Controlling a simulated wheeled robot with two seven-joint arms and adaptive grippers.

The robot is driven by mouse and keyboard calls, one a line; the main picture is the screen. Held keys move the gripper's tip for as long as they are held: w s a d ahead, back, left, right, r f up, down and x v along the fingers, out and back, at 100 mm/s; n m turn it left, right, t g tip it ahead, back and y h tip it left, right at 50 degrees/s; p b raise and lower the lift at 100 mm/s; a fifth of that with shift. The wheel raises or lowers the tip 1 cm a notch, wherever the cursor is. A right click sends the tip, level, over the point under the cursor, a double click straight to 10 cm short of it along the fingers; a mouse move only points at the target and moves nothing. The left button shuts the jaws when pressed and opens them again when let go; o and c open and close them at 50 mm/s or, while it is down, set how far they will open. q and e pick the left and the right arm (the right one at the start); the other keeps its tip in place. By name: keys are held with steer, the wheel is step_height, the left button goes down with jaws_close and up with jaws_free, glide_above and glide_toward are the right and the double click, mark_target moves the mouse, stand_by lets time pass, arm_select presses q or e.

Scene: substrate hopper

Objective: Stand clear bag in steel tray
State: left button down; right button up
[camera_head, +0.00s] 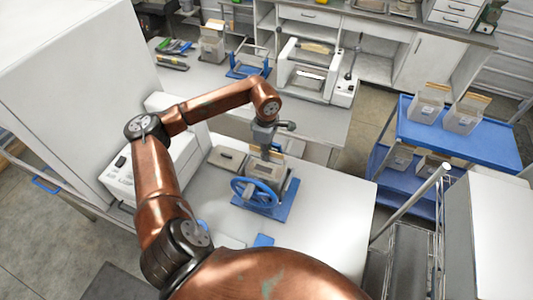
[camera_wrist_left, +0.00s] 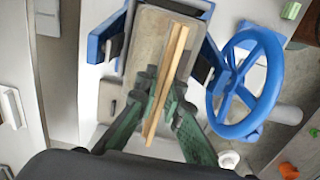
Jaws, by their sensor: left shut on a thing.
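My left gripper (camera_head: 265,150) points down over the blue-framed stand on the near white table. In the left wrist view its green fingers (camera_wrist_left: 160,112) are shut on the tan top strip of the clear bag (camera_wrist_left: 168,82). The strip also shows beside the gripper in the head view (camera_head: 276,147). The bag's body is mostly hidden below the strip. A grey metal tray (camera_wrist_left: 150,28) shows beneath, between blue brackets. I cannot tell whether the bag touches its floor. My right gripper is not in view.
A blue handwheel (camera_head: 256,193) sits at the stand's front. A flat grey tray (camera_head: 227,157) lies left of it. A blue cart (camera_head: 490,146) at right bears similar bags. The table's right part is clear. A white cabinet (camera_head: 70,60) bounds the left.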

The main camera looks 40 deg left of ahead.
arm_select(q)
steer(key=shift+d+r, duration=0.1)
steer(key=shift+r, duration=0.05)
steer(key=shift+f+b, duration=0.5)
steer(key=shift+f, duration=0.05)
stand_by(0.5)
steer(key=c, duration=2)
jaws_free()
steer(key=shift+s, duration=0.15)
steer(key=shift+f, duration=0.2)
step_height(320, 180, up, 12)
steer(key=shift+r, duration=0.15)
